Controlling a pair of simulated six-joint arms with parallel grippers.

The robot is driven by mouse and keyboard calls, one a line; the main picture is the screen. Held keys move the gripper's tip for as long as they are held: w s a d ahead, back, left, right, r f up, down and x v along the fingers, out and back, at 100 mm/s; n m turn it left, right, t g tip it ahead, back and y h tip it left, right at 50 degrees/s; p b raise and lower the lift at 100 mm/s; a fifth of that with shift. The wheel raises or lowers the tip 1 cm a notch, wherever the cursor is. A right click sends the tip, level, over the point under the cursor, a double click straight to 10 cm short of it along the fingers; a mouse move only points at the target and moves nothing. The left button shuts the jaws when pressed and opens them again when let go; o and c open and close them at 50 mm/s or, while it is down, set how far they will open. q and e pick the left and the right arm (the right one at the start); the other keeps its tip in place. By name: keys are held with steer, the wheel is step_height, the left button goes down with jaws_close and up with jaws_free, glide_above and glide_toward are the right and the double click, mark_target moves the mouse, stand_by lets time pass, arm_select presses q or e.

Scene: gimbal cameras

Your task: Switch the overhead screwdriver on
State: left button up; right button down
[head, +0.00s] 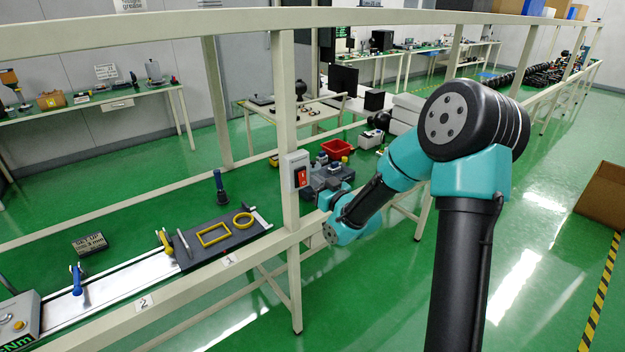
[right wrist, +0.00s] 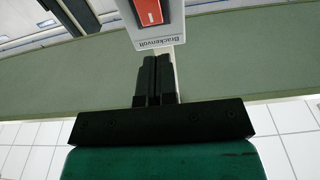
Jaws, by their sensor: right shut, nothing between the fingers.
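A light-grey switch box (head: 298,170) with a red rocker (head: 300,177) is fixed to the beige post. In the right wrist view the box (right wrist: 155,28) with its red rocker (right wrist: 149,11) is at the top, cut off by the edge. My right gripper (right wrist: 158,60) is shut and empty, its fingertips just below the box's labelled edge; I cannot tell whether they touch it. A dark blue tool (head: 219,187), perhaps the screwdriver, stands upright in view above the rail. My left gripper is not in view.
The post (head: 286,130) and long beige beam (head: 180,24) stand close to my right arm. A dark fixture plate (head: 190,262) with yellow frames lies on the rail. A grey control box (head: 22,312) is at lower left.

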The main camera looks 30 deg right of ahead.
steer(key=s+r, duration=0.1)
steer(key=s, duration=0.7)
steer(key=shift+s+d+r, duration=0.2)
steer(key=shift+s+d, duration=0.2)
steer(key=s+a+f+m+g+y, duration=0.1)
steer(key=a+f+g, duration=0.4)
steer(key=f, duration=0.8)
steer(key=s+a+f+m+g, duration=0.1)
steer(key=a+f+g, duration=0.35)
steer(key=f, duration=0.75)
steer(key=s+a+f+m+g+y, duration=0.1)
steer(key=s+a+f+g, duration=0.7)
steer(key=s+f, duration=0.5)
step_height(320, 180, down, 2)
steer(key=shift+s+a+g, duration=0.3)
steer(key=shift+a+g, duration=0.05)
steer(key=shift+a, duration=0.8)
